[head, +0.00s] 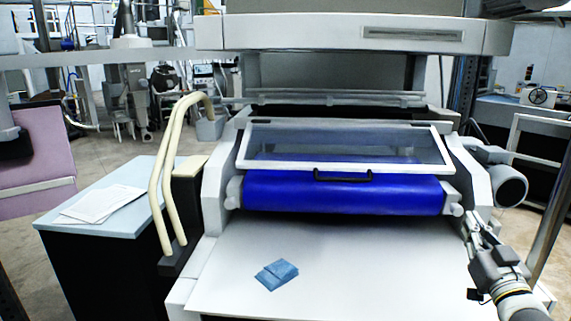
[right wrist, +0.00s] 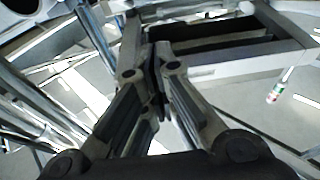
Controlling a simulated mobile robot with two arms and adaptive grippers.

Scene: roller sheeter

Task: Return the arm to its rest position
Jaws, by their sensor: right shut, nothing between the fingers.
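My right gripper (head: 468,225) is at the right side of the roller sheeter, beside the end of the blue roller (head: 340,192). In the right wrist view its fingers (right wrist: 157,75) are closed together with nothing between them. My right arm comes in from the lower right corner in the head view. My left gripper is not in view.
The clear guard (head: 345,146) with a black handle sits lowered over the roller. A folded blue cloth (head: 276,274) lies on the white feed table (head: 375,260). Papers (head: 103,203) lie on the side cabinet at left. In the right wrist view a small bottle (right wrist: 279,86) shows at right.

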